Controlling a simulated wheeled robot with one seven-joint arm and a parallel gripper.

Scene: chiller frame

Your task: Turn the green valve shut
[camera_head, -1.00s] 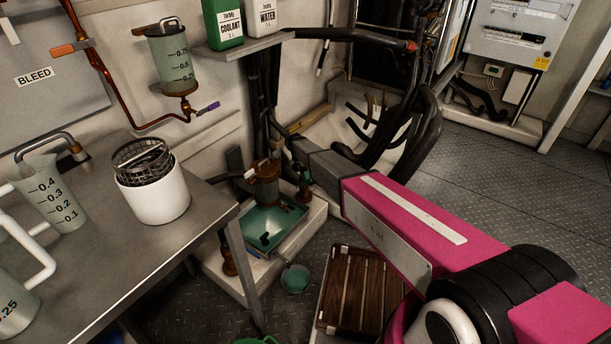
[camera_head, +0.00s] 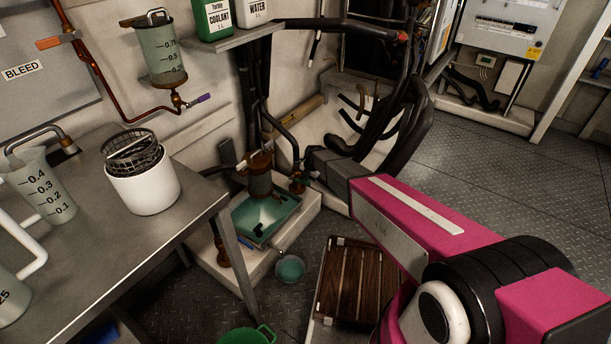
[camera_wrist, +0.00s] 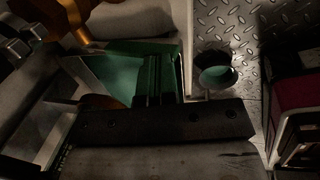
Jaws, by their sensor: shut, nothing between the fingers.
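My gripper (camera_wrist: 152,76) shows in the wrist view as two dark green-tinted fingers side by side, closed together with nothing between them. They point toward a tray of green liquid (camera_wrist: 118,72). In the head view my arm reaches to the pipework beside the tray, and its tip is hard to make out. A brass fitting (camera_head: 297,186) with a small dark greenish part sits close to that tip. I cannot tell whether this is the green valve or whether my gripper touches it. No valve handle shows clearly in the wrist view.
The tray (camera_head: 285,225) stands on a pale plinth under a brass-capped cylinder (camera_head: 259,180). A small bowl (camera_head: 290,269), a green bucket (camera_head: 246,337) and a wooden slatted platform (camera_head: 352,282) are on the floor. A steel bench (camera_head: 190,205) is left; black hoses (camera_head: 412,115) hang behind my arm.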

